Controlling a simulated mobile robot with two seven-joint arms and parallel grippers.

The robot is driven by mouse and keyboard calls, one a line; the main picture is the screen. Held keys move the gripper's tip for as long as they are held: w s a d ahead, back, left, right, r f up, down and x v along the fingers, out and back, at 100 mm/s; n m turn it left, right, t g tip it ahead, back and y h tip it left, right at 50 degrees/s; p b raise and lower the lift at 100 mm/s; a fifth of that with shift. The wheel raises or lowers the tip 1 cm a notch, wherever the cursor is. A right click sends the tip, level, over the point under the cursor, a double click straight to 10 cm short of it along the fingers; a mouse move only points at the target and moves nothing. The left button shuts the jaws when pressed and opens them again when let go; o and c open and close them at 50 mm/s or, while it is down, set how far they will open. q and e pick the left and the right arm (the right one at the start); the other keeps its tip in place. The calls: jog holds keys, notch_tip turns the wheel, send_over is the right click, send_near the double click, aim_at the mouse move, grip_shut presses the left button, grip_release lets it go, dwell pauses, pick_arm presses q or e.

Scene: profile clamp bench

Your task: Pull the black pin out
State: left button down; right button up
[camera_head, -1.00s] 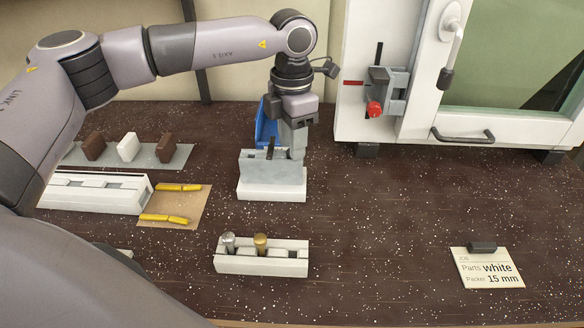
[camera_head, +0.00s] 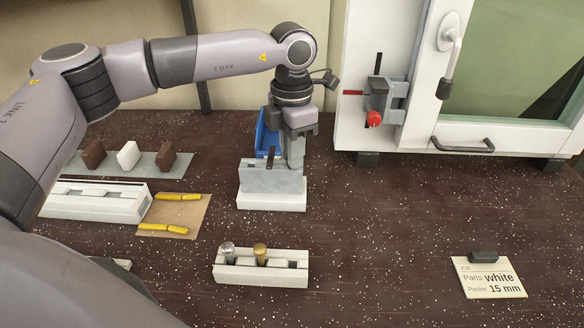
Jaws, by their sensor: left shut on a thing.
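A grey fixture on a white base (camera_head: 272,200) stands at the middle of the bench. A short, dark upright pin (camera_head: 270,158) sticks up from its top. My left gripper (camera_head: 296,160) points down at the fixture's upper right, just right of this pin. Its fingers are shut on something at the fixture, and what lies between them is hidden. Another thin black upright pin (camera_head: 379,63) stands in a grey clamp (camera_head: 380,97) with a red knob (camera_head: 374,119) on the white cabinet. My right gripper is not in view.
A white block with two metal pins (camera_head: 262,276) lies in front. Left are a slotted white rail (camera_head: 97,205), yellow pieces (camera_head: 178,197) and brown and white blocks. A card (camera_head: 489,280) lies right. The right-middle bench is clear.

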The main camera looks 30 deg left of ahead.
pick_arm(q)
jog(key=shift+r+p, duration=0.5)
jog(key=shift+r, duration=0.3)
notch_tip(320, 180, up, 8)
jog(key=p, duration=0.5)
dwell(0.8)
